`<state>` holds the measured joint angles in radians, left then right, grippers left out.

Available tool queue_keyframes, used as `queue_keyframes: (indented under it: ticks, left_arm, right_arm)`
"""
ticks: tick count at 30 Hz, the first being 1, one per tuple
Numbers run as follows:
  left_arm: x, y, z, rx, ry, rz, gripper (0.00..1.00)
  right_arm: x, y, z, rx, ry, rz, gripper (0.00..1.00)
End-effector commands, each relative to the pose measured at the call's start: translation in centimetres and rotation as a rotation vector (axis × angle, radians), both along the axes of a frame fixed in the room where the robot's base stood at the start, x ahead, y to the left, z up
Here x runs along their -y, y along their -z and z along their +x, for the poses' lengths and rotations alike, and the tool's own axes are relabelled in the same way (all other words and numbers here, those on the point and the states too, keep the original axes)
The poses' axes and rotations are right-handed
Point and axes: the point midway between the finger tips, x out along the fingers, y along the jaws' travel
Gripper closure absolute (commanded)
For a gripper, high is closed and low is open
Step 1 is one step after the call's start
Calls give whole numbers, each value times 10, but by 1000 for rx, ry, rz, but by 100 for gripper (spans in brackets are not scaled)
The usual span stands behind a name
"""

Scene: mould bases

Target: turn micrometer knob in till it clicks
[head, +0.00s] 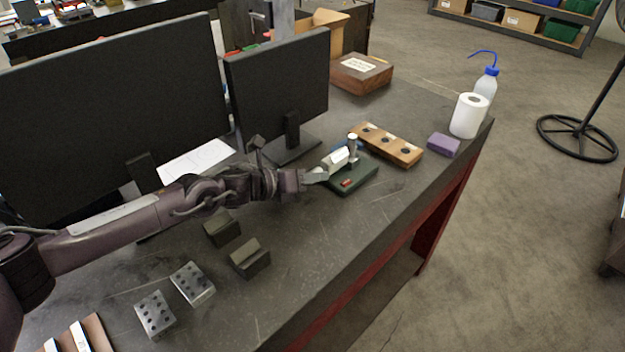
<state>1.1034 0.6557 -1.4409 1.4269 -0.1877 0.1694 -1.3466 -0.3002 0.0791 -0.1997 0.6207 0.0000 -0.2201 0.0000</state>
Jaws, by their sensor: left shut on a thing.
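A micrometer stands on a dark green base (358,183) near the middle of the bench. I see an upright silver post (352,146), a pale angled part (337,158) and a small red piece (346,182) on the base. My left arm reaches in from the left, and my left gripper (318,175) is at the left side of the base. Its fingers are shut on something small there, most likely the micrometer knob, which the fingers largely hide. My right gripper is out of view.
A wooden block with dark holes (386,144) lies just behind the base. A purple block (443,145), a white paper roll (468,116) and a wash bottle (486,84) stand to the right. Two monitors (278,85) stand behind my arm. Metal blocks (249,258) lie in front; the bench front right is clear.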

Motion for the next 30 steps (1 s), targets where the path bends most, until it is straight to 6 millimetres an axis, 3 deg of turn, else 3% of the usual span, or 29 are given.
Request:
queue_keyframes:
  ticks: [18,30]
  left_arm:
    - [0,5,0,295,1,295,99]
    - [-1,3,0,350,1,356,99]
  right_arm:
    - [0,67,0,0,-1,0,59]
    - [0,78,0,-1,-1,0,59]
